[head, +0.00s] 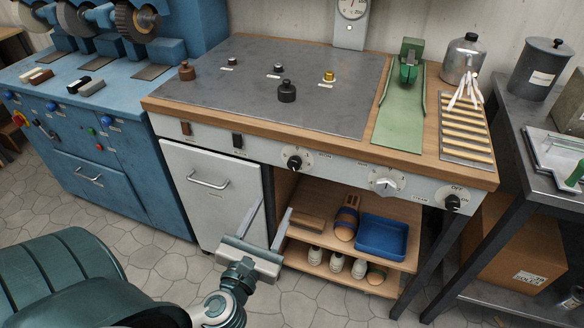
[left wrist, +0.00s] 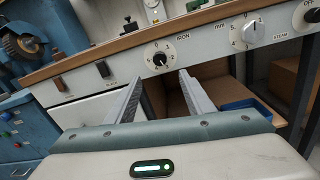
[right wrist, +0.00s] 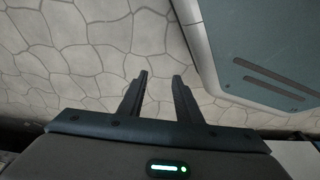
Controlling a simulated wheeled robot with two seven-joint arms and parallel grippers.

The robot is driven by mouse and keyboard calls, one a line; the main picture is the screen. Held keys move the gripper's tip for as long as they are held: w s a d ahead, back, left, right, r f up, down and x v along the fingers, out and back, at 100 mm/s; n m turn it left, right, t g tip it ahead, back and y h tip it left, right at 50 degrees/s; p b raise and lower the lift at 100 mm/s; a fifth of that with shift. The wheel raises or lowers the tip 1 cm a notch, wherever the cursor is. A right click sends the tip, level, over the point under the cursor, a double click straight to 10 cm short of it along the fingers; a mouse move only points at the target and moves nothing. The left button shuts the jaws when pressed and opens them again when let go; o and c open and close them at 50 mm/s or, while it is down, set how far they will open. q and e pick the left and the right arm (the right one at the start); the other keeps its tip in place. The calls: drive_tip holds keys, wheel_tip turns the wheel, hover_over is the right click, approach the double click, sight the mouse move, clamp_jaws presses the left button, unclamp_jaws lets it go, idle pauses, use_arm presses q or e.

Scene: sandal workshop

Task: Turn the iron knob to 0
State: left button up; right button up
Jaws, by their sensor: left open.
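The iron knob (head: 294,162) is a small black dial on the white front panel of the workbench, beside the IRON label. In the left wrist view the knob (left wrist: 159,59) shows just beyond and between my left fingertips. My right gripper (right wrist: 160,74) is open and empty above the stone floor.
A white knob (head: 387,182) and a black OFF/ON steam knob (head: 453,202) sit farther right on the panel. A blue machine cabinet (head: 90,150) stands at left, a grey table (head: 510,120) at right.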

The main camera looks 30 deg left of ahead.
sight(293, 166)
use_arm(q)
drive_tip(key=p+x, duration=0.1)
drive_tip(key=x, duration=1.3)
drive_tip(key=shift+w+a, duration=0.1)
drive_tip(key=shift+w, duration=0.7)
use_arm(e)
drive_tip(key=shift+w+a+t, duration=0.5)
drive_tip(key=shift+w+a, duration=0.1)
drive_tip(key=shift+a, duration=0.1)
use_arm(q)
drive_tip(key=shift+c, duration=0.6)
drive_tip(key=c, duration=0.9)
use_arm(e)
drive_tip(key=shift+d, duration=0.15)
